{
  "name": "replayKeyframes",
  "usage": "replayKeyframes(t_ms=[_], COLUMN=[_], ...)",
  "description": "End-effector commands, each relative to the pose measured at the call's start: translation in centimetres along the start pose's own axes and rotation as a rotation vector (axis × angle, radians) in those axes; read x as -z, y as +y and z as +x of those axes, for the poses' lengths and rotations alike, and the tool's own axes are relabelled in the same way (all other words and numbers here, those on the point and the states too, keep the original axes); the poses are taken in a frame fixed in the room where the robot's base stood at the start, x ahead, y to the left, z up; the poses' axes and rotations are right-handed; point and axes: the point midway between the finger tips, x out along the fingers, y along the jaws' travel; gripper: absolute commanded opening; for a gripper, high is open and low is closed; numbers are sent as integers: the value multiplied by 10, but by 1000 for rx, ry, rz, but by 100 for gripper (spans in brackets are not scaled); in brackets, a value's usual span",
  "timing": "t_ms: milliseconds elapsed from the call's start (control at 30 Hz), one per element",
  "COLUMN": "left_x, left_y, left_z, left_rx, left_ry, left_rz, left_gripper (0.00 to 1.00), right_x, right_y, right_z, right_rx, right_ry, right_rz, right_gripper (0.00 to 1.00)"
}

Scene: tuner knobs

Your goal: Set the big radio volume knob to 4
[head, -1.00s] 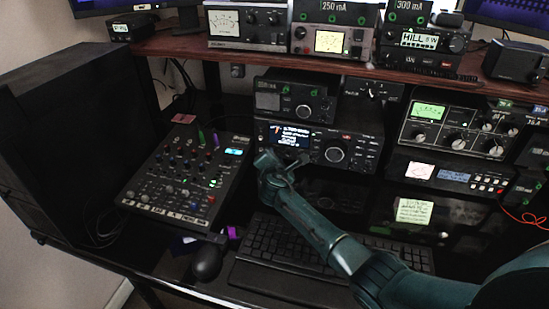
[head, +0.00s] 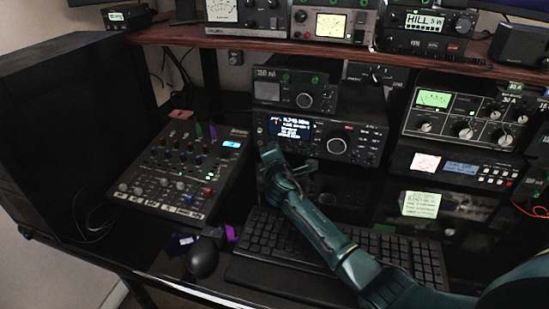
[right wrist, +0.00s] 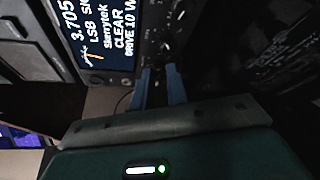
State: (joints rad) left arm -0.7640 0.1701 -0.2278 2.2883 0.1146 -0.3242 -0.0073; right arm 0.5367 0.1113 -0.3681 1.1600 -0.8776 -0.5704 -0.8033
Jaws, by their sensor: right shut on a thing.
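The big radio (head: 365,125) stands in the middle of the desk, with a lit display (head: 290,128) and a large round dial (head: 334,145). My right gripper (head: 266,152) is at the lower left of its front, below the display. In the right wrist view, the display (right wrist: 95,30) is at upper left and small knobs (right wrist: 167,46) show beyond the fingers. The two blue fingers of my right gripper (right wrist: 160,72) reach to the radio's face and are shut on a small knob there. The fingers mostly hide that knob, and its label and setting cannot be read. My left gripper is out of view.
A smaller unit (head: 300,92) sits on the radio. A mixer (head: 185,165) is to the left, and a keyboard (head: 345,245) and mouse (head: 202,258) are in front. Stacked devices (head: 465,120) stand to the right. A wooden shelf (head: 330,50) runs above.

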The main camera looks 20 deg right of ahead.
Motion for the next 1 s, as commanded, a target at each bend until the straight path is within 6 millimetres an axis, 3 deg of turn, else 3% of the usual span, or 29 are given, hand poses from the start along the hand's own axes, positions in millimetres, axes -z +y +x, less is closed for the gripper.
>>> replayKeyframes(t_ms=[267,300,533,833,1000], left_x=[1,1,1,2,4], left_y=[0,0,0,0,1], left_z=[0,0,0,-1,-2], left_rx=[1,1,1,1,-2], left_ry=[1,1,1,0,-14], left_rz=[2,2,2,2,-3], left_gripper=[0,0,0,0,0], right_x=[0,0,0,0,-1], right_y=[0,0,0,0,1], right_z=[0,0,0,-3,-22], right_rx=[1,1,1,1,1], right_ry=[1,1,1,1,2], right_rz=[2,1,1,0,0], right_gripper=[0,18,37,37,37])
